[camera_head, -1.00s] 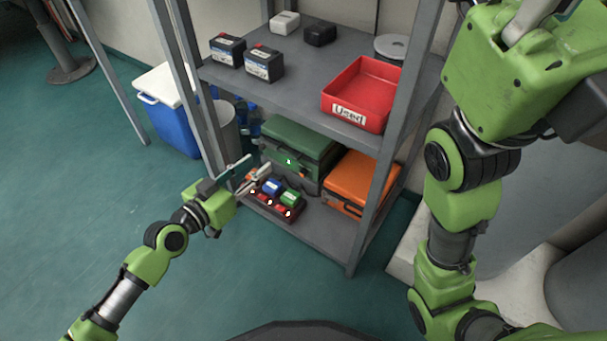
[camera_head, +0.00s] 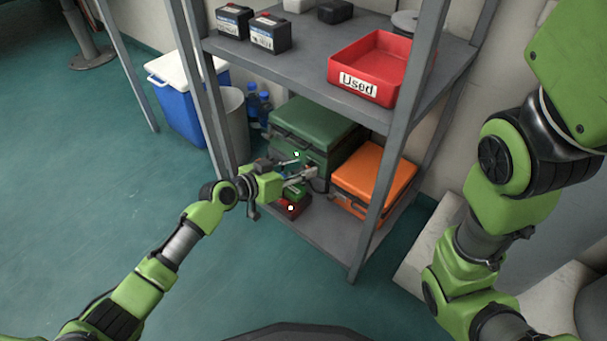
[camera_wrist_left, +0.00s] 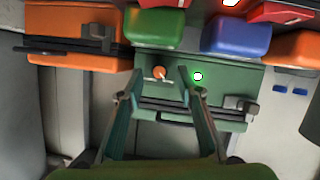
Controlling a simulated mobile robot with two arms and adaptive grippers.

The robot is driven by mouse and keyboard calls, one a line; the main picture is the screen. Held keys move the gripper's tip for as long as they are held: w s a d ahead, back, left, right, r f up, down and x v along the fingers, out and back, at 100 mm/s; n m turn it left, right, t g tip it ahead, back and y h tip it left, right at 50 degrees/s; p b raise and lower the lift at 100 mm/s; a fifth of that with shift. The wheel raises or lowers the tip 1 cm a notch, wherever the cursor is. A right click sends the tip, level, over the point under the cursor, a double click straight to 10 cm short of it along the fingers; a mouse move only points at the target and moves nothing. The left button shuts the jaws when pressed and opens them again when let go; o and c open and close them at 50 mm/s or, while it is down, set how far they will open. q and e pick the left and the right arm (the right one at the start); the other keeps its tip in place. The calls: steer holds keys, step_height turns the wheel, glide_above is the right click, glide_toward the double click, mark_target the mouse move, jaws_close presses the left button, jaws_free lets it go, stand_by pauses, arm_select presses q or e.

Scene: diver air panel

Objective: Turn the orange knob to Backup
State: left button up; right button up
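The orange knob (camera_wrist_left: 160,72) sits on the front of the green case (camera_wrist_left: 222,73) in the left wrist view, with a small pale pointer or label line beside it. My left gripper (camera_wrist_left: 161,72) is open, its two fingers on either side of the knob; I cannot tell if they touch it. In the head view, the left gripper (camera_head: 301,168) is at the front of the green case (camera_head: 318,122) and hides the knob. A green light (camera_head: 297,154) glows on the case. My right arm is at the right; its gripper is out of view.
An orange case (camera_head: 372,178) stands to the right. The shelf above holds a red tray (camera_head: 372,66); a grey post (camera_head: 398,150) stands in front.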

arm_select(q)
steer(key=shift+w+d+f, duration=0.25)
steer(key=shift+w+d, duration=0.2)
jaws_close()
